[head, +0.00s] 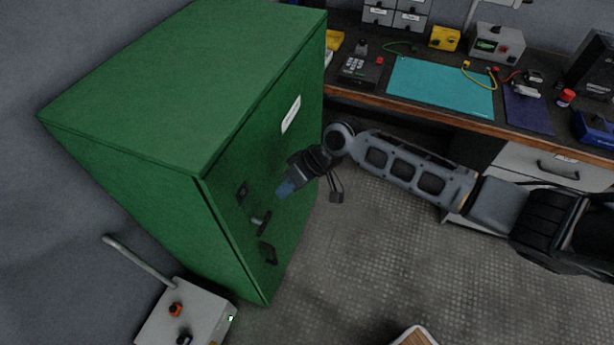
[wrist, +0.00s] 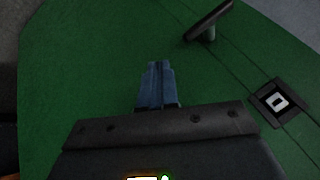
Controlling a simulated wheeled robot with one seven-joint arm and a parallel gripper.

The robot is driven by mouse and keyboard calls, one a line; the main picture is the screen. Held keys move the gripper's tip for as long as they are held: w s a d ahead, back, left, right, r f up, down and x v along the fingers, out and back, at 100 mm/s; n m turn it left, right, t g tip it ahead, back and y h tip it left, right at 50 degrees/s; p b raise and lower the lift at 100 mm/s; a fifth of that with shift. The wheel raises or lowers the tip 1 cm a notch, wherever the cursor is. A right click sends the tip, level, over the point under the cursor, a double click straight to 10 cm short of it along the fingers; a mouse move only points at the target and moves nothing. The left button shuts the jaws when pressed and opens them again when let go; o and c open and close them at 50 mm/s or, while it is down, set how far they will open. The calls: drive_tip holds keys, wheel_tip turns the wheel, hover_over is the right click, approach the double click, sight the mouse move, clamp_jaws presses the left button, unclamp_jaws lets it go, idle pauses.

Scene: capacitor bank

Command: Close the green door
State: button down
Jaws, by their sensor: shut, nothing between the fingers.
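The green cabinet (head: 150,90) stands at the left in the head view. Its green door (head: 285,150) faces right and appears flush with the cabinet front, with only a thin dark seam along the near edge. The door carries a white label (head: 291,114), a dark lever handle (head: 262,221) and a dark square fitting (head: 242,191). My gripper (head: 287,189) is shut and empty in front of the door, near the handle. In the wrist view my gripper's blue fingers (wrist: 157,82) are together against the green door (wrist: 90,60). The handle (wrist: 209,22) is beyond them. I cannot tell whether the fingertips touch the door.
A workbench (head: 450,117) with a teal mat (head: 441,87) and several instruments runs along the back right. A grey box (head: 186,316) with knobs and a pipe stands at the lower left. The grey floor (head: 400,260) in front of the door is mostly open.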

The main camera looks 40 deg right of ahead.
drive_tip(key=s+r, duration=0.7)
drive_tip(key=r, duration=0.1)
drive_tip(key=shift+d+b, duration=0.3)
drive_tip(key=shift+b, duration=0.05)
